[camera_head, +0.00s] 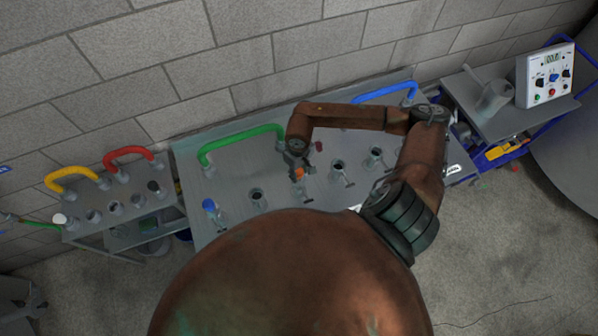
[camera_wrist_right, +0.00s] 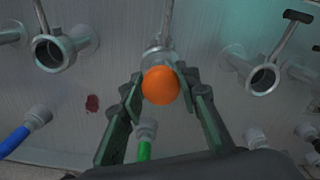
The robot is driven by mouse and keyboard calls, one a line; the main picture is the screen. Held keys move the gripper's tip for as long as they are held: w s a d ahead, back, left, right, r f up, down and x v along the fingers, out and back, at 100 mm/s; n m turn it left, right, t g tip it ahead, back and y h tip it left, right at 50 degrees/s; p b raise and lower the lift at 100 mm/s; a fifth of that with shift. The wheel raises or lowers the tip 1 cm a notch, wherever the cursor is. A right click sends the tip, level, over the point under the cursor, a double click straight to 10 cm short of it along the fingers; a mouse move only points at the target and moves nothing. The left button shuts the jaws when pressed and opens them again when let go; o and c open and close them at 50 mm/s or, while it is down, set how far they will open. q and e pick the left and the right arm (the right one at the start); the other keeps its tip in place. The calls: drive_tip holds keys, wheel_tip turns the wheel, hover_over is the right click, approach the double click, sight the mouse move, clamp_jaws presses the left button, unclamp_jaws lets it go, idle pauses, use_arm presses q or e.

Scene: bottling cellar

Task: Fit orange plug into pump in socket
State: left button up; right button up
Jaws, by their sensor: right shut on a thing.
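The orange plug (camera_head: 299,174) is between the fingers of my right gripper (camera_head: 296,160), above the grey panel. In the right wrist view the plug (camera_wrist_right: 160,86) shows as an orange ball, and my right gripper (camera_wrist_right: 160,82) is shut on it. A metal pipe socket (camera_wrist_right: 157,56) lies directly behind the plug, in line with it. The plug hides the socket's mouth, so I cannot tell whether it is inside or just in front. No label shows which socket is the pump in one. My left gripper is not in view.
Open sockets stand at left (camera_head: 257,197) and right (camera_head: 338,168) of the plug. A blue-capped socket (camera_head: 209,205) is further left. A green hose (camera_head: 240,136) arches behind, and a dark red piece (camera_head: 319,146) lies on the panel. A blue hose (camera_head: 385,91) is at back right.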

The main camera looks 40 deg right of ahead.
drive_tip(key=o, duration=1.2)
wheel_tip(320, 180, up, 12)
